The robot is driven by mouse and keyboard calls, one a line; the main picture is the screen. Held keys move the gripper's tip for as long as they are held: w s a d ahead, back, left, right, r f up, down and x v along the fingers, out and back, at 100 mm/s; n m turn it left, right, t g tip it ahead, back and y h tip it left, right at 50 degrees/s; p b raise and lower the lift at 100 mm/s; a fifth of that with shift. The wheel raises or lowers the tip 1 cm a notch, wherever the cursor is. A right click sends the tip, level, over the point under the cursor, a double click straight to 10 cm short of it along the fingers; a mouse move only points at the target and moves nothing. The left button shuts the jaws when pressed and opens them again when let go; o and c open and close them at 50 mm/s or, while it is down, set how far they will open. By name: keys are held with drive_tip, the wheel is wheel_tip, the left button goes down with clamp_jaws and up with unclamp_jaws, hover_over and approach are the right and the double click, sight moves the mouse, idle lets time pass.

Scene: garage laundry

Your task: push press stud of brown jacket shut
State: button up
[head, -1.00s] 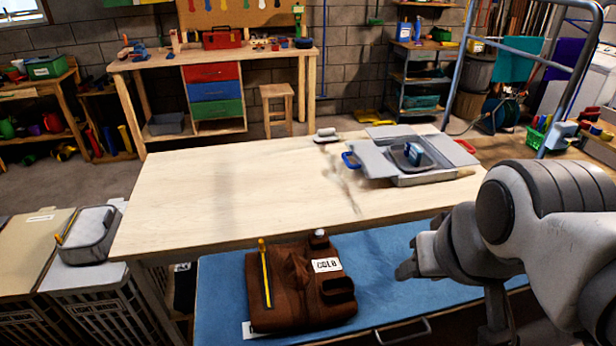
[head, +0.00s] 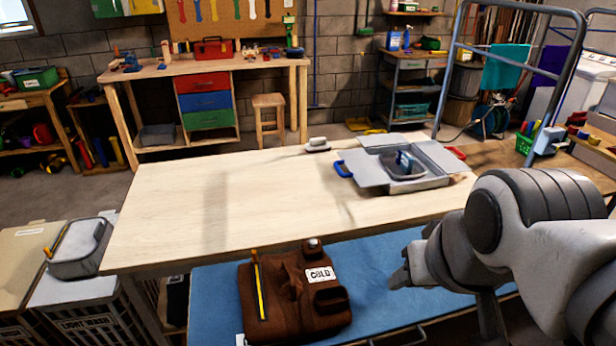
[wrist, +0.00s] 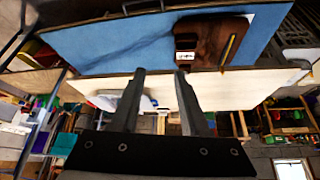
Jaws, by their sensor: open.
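The brown jacket (head: 290,305) lies folded on a blue surface in front of the pale wooden table. It bears a white "COLD" label (head: 319,274), a yellow strip (head: 261,285) and a small pale round piece (head: 313,244) at its top edge. I cannot tell which part is the press stud. The jacket also shows at the top of the wrist view (wrist: 212,42). My gripper (head: 398,279) is to the right of the jacket, apart from it. In the wrist view my gripper's (wrist: 161,72) two fingers are spread with nothing between them.
The pale wooden table (head: 240,200) stands behind the blue surface (head: 375,265). Crates with a grey tub (head: 78,250) stand at left. The blue surface between jacket and gripper is clear.

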drive_tip(key=shift+c, duration=0.3)
clamp_jaws()
idle(1.5)
